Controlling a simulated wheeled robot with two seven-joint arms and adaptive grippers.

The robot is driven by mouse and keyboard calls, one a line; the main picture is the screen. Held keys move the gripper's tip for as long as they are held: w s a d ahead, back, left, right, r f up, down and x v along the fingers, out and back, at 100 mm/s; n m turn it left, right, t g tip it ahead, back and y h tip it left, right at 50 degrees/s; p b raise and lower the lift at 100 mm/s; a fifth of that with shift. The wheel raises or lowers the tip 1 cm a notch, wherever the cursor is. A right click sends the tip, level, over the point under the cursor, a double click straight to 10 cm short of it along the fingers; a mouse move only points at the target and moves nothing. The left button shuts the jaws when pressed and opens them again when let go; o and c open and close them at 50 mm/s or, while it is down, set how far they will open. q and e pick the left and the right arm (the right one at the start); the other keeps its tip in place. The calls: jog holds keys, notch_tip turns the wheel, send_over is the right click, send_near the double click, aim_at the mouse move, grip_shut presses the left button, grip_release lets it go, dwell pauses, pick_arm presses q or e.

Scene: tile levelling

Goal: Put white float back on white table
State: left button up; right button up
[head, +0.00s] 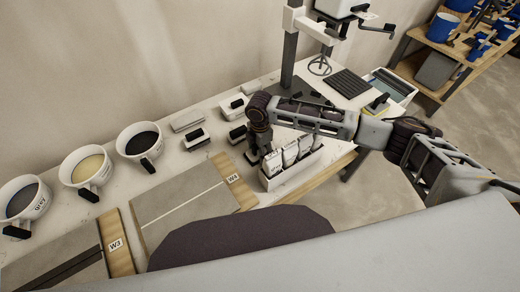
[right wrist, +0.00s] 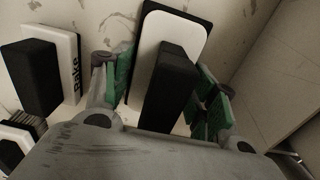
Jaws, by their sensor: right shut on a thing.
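The white float (right wrist: 178,30), a white rounded plate with a black block handle (right wrist: 168,95), is between the green-padded fingers of my right gripper (right wrist: 165,85) in the right wrist view. The gripper is shut on it. In the head view my right gripper (head: 258,140) points down over the white table (head: 178,168), left of the white box of bags; the float is mostly hidden there. The speckled white tabletop (right wrist: 90,14) shows behind the float; I cannot tell whether they touch. My left gripper is not in view.
A white rake tool (right wrist: 65,62) with a black handle lies left of the float. The box of bags (head: 290,165) stands close right of the gripper. Several buckets (head: 138,140) line the left back. Tiles with wooden strips (head: 234,180) lie in front.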

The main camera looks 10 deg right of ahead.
jog(key=o, duration=1.2)
jog(key=shift+f, duration=0.1)
jog(key=shift+o, duration=0.2)
notch_tip(320, 180, up, 12)
jog(key=shift+r, duration=0.15)
dwell(0.3)
